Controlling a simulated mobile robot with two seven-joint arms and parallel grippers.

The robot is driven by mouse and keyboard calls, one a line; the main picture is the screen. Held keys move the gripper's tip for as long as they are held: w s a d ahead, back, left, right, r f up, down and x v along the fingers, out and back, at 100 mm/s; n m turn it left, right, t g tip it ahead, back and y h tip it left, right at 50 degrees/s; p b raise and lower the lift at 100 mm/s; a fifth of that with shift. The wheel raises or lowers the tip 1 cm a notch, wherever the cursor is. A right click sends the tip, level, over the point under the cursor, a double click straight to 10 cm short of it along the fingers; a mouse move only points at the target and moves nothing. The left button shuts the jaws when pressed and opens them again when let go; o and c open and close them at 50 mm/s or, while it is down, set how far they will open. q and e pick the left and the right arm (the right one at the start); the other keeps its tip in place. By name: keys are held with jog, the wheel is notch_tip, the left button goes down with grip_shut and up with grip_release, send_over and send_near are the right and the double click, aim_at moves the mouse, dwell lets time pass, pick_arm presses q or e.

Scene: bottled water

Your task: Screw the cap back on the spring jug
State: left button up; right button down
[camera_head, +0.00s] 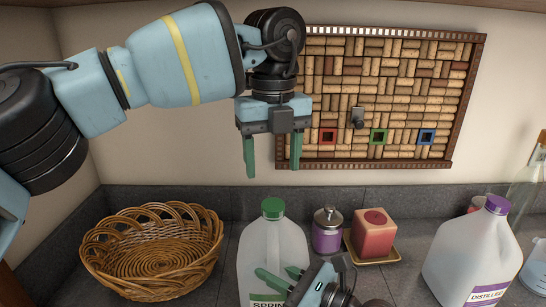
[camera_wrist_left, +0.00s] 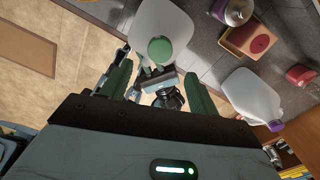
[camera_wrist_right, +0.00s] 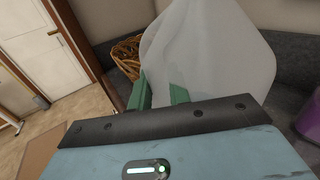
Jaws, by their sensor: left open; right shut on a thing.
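The spring jug (camera_head: 272,250) is a translucent white jug on the counter, bottom centre of the head view. Its green cap (camera_head: 272,208) sits on the neck; I cannot tell how tightly. My left gripper (camera_head: 273,172) is open and empty, pointing down above the cap and apart from it. In the left wrist view the cap (camera_wrist_left: 160,49) lies beyond the spread fingers. My right gripper (camera_head: 284,280) is shut on the spring jug at its near side, low in the head view. The jug body (camera_wrist_right: 210,50) fills much of the right wrist view; the exact grip is partly hidden.
A wicker basket (camera_head: 150,255) stands left of the jug. A purple jar (camera_head: 327,232) and a red candle (camera_head: 374,229) on a gold dish (camera_head: 378,260) stand to its right. A distilled jug (camera_head: 472,255) is further right. A cork board (camera_head: 390,90) hangs behind.

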aim_at(273, 204)
pick_arm(q)
jog(key=shift+n, duration=0.4)
jog(key=shift+f, duration=4)
jog(key=c, duration=1.1)
